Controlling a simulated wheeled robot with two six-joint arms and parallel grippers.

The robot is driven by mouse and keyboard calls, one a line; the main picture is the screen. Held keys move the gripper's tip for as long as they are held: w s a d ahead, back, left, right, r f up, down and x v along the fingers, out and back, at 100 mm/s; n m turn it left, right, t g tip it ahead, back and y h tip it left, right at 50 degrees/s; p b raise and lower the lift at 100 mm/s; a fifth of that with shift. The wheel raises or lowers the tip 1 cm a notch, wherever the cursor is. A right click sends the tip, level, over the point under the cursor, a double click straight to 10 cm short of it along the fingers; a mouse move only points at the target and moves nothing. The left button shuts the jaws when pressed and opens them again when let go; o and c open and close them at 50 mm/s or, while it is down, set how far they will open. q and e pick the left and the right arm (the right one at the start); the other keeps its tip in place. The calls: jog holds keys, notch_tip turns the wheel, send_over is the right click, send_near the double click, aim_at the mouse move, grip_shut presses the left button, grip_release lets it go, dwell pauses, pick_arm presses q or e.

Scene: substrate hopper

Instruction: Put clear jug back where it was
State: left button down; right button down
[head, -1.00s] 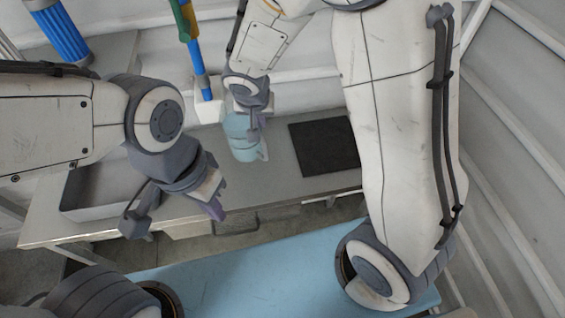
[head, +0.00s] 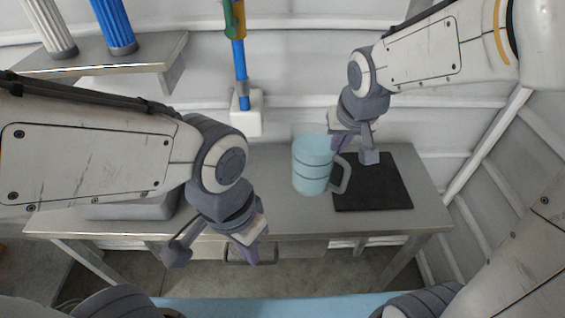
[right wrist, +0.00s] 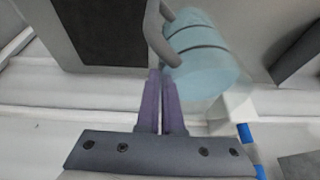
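The clear jug (head: 311,168), pale blue with dark bands and a grey handle (head: 342,175), stands upright over the metal table, left of the black mat. Whether its base touches the table cannot be told. My right gripper (head: 342,146) is at the handle's upper part. In the right wrist view its purple fingers (right wrist: 160,75) are close together at the handle's end, and the jug (right wrist: 200,55) is beside them. My left gripper (head: 246,252) hangs in front of the table, away from the jug; its finger gap cannot be made out.
The black mat (head: 372,182) lies bare on the right of the table (head: 270,215). A blue tube with a white block (head: 246,112) hangs behind the jug. A grey tray (head: 130,210) sits at left, partly behind my left arm. Ribbed cylinders (head: 115,25) stand on a shelf.

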jog(key=w+a+f, duration=0.5)
jog(key=a+f, duration=0.3)
jog(key=f, duration=0.1)
jog(key=shift+a+f, duration=0.4)
jog(key=shift+b, duration=0.35)
jog(key=c, duration=1.1)
grip_release()
jog(key=shift+s+f, duration=0.1)
jog(key=shift+o, duration=0.2)
